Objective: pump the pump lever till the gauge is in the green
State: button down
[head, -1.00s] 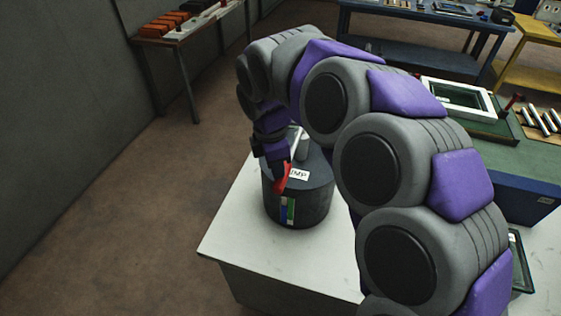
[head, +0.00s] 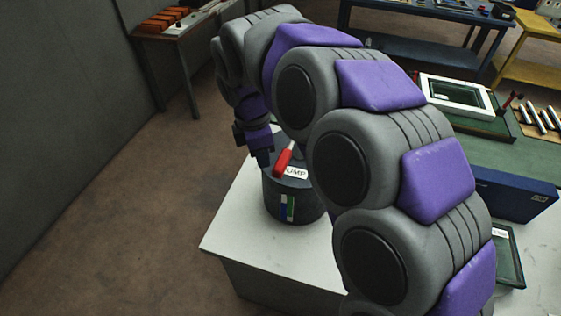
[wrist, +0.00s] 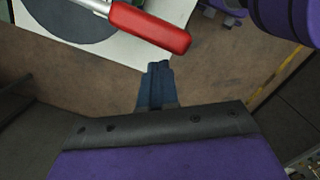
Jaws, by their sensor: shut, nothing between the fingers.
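The pump is a dark round drum (head: 270,198) on a white-topped table, with a "PUMP" label on top. Its lever has a red handle (head: 283,162), which sits over the drum's top near the front-left rim. The wrist view shows the red handle (wrist: 150,27) on a metal rod. The gauge (head: 287,208) is an upright strip on the drum's front, with blue on the left and green beside it; its exact level is too small to read. My gripper (head: 262,162) is shut and empty, just left of the handle. In the wrist view its fingertips (wrist: 160,66) are apart from the handle.
The white table (head: 235,235) has bare top at its front left. My arm hides much of its right side. A green-topped bench (head: 525,160) with a white frame (head: 455,95) stands at right. A side table with orange blocks (head: 160,20) stands at the back left.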

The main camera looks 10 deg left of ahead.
notch_tip(320, 180, up, 13)
jog(key=a+p, duration=0.1)
jog(key=shift+s+a+r, duration=0.2)
jog(key=shift+s+a, duration=0.05)
jog(key=shift+s, duration=0.05)
dwell(0.9)
jog(key=s+d+f+m+g+b, duration=0.1)
jog(key=s+d+f+m+b, duration=0.3)
jog(key=d, duration=0.6)
jog(key=s+d+f+m, duration=0.3)
jog(key=d+f+m, duration=0.3)
jog(key=d, duration=0.4)
jog(key=s+d+f+m+b, duration=0.2)
jog(key=s+d+f+m, duration=0.3)
jog(key=s+f+m, duration=0.2)
jog(key=s+d+f+m+g+y+b, duration=0.1)
jog(key=s+d+f+m+b, duration=0.1)
jog(key=s+d+f+m, duration=0.3)
jog(key=s+f+m, duration=0.1)
jog(key=s+f, duration=0.2)
jog(key=s, duration=0.3)
jog(key=shift+d+f+m+b, duration=0.3)
jog(key=shift+d+f+m, duration=0.05)
jog(key=shift+m, duration=0.05)
jog(key=shift+w, duration=0.1)
